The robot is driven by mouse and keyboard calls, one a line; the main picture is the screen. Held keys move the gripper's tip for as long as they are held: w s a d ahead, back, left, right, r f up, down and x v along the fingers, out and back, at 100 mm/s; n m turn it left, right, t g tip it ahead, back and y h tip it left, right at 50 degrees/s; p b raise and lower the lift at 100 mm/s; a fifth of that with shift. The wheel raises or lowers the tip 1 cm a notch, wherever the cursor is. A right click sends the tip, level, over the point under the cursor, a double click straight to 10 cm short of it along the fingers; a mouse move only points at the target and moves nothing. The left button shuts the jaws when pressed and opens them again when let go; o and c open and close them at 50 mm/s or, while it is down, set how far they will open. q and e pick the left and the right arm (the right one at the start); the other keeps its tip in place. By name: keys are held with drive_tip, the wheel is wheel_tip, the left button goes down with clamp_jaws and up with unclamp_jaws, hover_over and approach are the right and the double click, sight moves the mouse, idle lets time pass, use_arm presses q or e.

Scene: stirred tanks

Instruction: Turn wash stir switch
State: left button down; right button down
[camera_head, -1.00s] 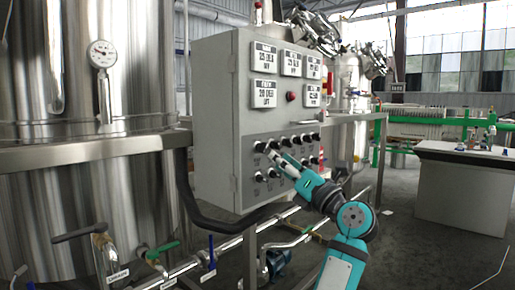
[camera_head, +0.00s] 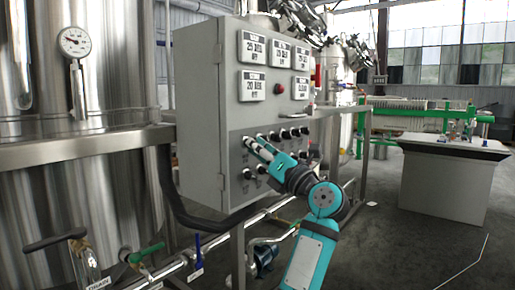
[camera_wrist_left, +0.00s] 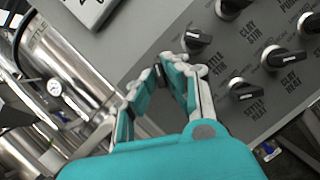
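The grey control panel (camera_head: 205,125) carries two rows of black rotary switches. My left gripper (camera_head: 248,143) is at the left end of the upper row, its fingertips covering the leftmost switch there. In the left wrist view, the fingers of my left gripper (camera_wrist_left: 162,72) come close together around a dark switch knob (camera_wrist_left: 158,73). Its label is hidden, so I cannot read whether it is the wash stir switch. The neighbouring settle stir switch (camera_wrist_left: 197,39) is free. My right gripper is not in view.
A steel tank (camera_head: 90,110) with a dial gauge (camera_head: 74,41) stands at the left. Pipes with valve handles run low in front. Below the held switch row is the settle heat switch (camera_wrist_left: 240,88). A white-sided bench (camera_head: 445,185) stands at the right, with open floor before it.

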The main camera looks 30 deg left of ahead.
use_arm(q)
drive_tip(key=shift+f, duration=0.1)
idle(0.3)
drive_tip(key=shift+w+n+g+y+b, duration=0.15)
drive_tip(key=shift+n+g, duration=1.3)
drive_tip(key=shift+n, duration=1.4)
drive_tip(key=shift+w+n+g+y+b, duration=0.15)
drive_tip(key=shift+n+g, duration=1.25)
drive_tip(key=shift+n, duration=1.5)
drive_tip(key=shift+w+n+g+b, duration=0.15)
drive_tip(key=shift+n+g, duration=1.3)
drive_tip(key=shift+n, duration=1.4)
drive_tip(key=shift+s, duration=0.1)
drive_tip(key=c, duration=1.4)
unclamp_jaws()
